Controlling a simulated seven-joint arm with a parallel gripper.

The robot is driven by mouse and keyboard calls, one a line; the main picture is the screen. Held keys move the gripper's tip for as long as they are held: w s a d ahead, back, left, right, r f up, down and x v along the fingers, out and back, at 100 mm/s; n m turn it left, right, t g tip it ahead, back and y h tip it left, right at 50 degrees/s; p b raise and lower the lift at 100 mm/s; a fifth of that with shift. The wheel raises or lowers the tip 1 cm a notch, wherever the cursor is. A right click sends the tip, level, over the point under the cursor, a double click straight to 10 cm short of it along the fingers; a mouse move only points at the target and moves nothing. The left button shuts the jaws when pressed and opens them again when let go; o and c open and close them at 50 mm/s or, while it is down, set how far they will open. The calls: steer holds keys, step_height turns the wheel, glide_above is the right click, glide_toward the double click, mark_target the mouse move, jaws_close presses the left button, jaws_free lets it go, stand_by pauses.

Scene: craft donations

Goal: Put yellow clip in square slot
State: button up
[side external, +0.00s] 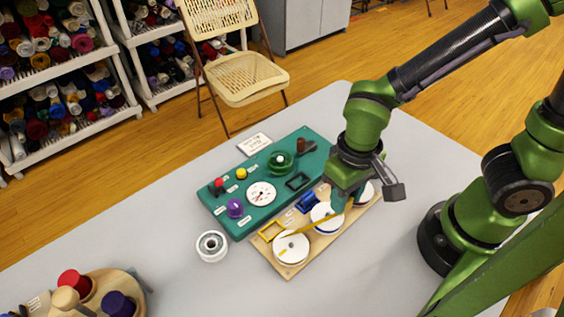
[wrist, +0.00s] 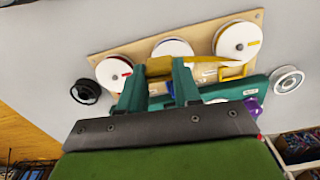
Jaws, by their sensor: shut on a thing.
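The yellow clip (side external: 271,230) looks like a small square frame on the wooden board (side external: 288,273), beside a white spool. It also shows in the wrist view (wrist: 236,72), right of my fingers. My gripper (side external: 338,206) is over the board, and its fingers also show in the wrist view (wrist: 158,80). They are shut on a yellow ribbon (wrist: 160,66), which runs toward the spool (side external: 291,248) nearest the yellow clip. A dark square-like slot (side external: 297,182) is in the teal panel (side external: 250,215). The exact grip on the ribbon is partly hidden.
A blue clip (side external: 307,202) and more white spools (side external: 325,218) sit on the board. Knobs, a dial (side external: 261,194) and a purple knob (side external: 235,208) rise from the panel. A loose white spool (side external: 211,246) stands left. Clear grey table lies in front.

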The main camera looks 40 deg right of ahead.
steer(key=w+r+n, duration=0.1)
steer(key=w+r, duration=0.1)
steer(key=w, duration=0.4)
steer(key=w+r, duration=0.3)
steer(key=w, duration=0.4)
steer(key=f, duration=0.8)
steer(key=shift+s, duration=0.25)
steer(key=o, duration=1)
steer(key=shift+f, duration=0.15)
step_height(320, 180, up, 11)
steer(key=s+d+r+m+t, duration=0.1)
steer(key=s+d+r+t, duration=0.1)
steer(key=s+d+r, duration=0.1)
steer(key=s+d+r+m+t+y, duration=0.1)
steer(key=s+d+r+t, duration=0.1)
steer(key=s+d+r, duration=0.1)
steer(key=s+d+r+m+t+y, duration=0.1)
steer(key=s+d+r+t, duration=0.2)
steer(key=d, duration=0.2)
steer(key=shift+d+m, duration=0.2)
steer(key=shift+m, duration=0.2)
